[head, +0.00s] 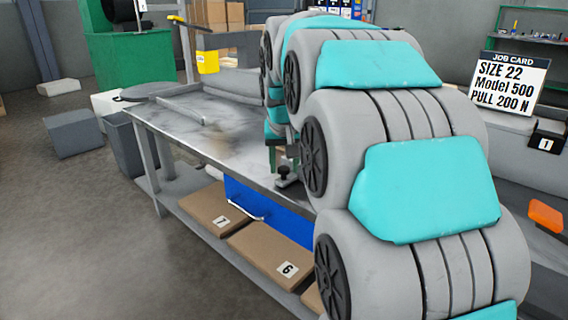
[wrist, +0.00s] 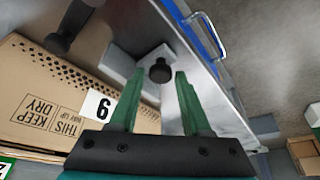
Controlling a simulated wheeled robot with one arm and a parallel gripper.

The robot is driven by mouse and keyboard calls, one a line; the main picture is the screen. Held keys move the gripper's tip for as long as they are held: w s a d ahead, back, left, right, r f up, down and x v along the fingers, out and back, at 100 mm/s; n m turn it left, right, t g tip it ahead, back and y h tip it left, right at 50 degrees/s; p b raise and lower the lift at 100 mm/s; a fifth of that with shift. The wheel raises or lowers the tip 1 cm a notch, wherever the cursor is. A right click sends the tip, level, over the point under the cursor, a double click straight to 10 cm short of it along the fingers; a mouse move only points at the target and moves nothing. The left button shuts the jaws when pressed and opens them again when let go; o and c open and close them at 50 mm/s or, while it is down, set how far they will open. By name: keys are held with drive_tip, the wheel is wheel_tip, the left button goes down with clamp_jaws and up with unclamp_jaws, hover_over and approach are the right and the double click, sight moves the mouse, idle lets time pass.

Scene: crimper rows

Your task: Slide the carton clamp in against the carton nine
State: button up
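The carton clamp (wrist: 138,72) is a grey block with a black knob on top. It also shows at the bench edge in the head view (head: 287,180). My gripper (wrist: 159,78) has two green fingers, apart and empty, with the knob between their tips in the picture; whether they touch it I cannot tell. In the head view my arm hides most of the gripper. A brown carton (wrist: 45,75) lies left of the clamp in the wrist view, printed KEEP DRY. Its tag could be a 6 or a 9, as the view is turned. The clamp lies close beside the carton; contact is unclear.
A second dark knob (wrist: 58,43) shows at the carton's far side. A blue drawer (head: 268,210) with a handle sits below the steel bench top (head: 225,135). Cartons tagged 7 (head: 205,203) and 6 (head: 270,250) lie on the lower shelf. The bench's left part is mostly clear.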

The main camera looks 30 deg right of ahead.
clamp_jaws()
idle(1.1)
